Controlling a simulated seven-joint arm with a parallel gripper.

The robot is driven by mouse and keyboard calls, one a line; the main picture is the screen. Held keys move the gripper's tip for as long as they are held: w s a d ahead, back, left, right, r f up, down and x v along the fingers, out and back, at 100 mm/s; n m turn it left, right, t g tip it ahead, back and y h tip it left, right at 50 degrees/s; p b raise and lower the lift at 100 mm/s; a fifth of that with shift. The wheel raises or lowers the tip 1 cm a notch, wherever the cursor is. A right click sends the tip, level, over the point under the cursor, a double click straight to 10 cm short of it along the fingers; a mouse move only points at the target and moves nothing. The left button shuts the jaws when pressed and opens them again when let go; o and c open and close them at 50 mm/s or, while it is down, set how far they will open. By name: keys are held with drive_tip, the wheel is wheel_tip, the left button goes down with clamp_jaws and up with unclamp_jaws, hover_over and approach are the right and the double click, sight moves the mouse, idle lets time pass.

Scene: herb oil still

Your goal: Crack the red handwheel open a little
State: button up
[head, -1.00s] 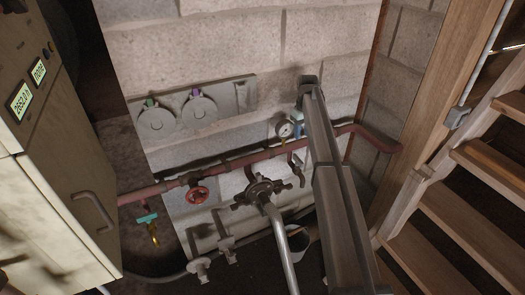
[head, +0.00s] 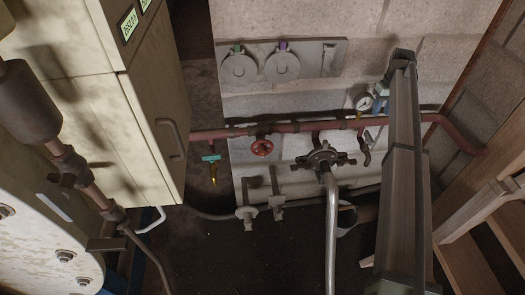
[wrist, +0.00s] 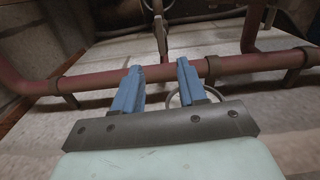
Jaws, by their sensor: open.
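The red handwheel (head: 262,147) sits just below the red-brown pipe (head: 220,133) in the head view, left of the middle. My gripper (head: 381,103) is well to its right, close to the pipe and beside a round gauge; it shows small and partly behind my arm. In the wrist view my gripper (wrist: 158,68) has its two blue fingers apart with nothing held between them. The pipe (wrist: 235,65) runs across behind the fingertips. I cannot make out the handwheel in the wrist view.
The gauge (head: 363,102) is next to my gripper. A dark valve body (head: 322,160) with a metal pipe below it stands between handwheel and gripper. A teal-handled tap (head: 211,158) hangs left of the handwheel. A cabinet (head: 150,110) is at left, wooden stairs (head: 475,215) at right.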

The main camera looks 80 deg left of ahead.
drive_tip(key=shift+o, duration=0.7)
drive_tip(key=shift+d+f, duration=0.25)
drive_tip(key=shift+f, duration=0.05)
drive_tip(key=shift+o, duration=1.1)
drive_tip(key=s+d+f+m+y, duration=0.1)
drive_tip(key=d+f+m, duration=0.2)
drive_tip(key=d+f, duration=0.9)
wheel_tip(320, 180, down, 4)
drive_tip(key=shift+s+d+r+t, duration=0.1)
drive_tip(key=shift+s+d+t, duration=0.2)
drive_tip(key=shift+s+t, duration=0.1)
drive_tip(key=y, duration=1.7)
approach(263, 155)
drive_tip(key=shift+m+g, duration=0.3)
drive_tip(key=shift+g, duration=0.1)
drive_tip(key=a, duration=0.8)
drive_tip(key=shift+w+a, duration=0.15)
drive_tip(key=shift+a, duration=0.2)
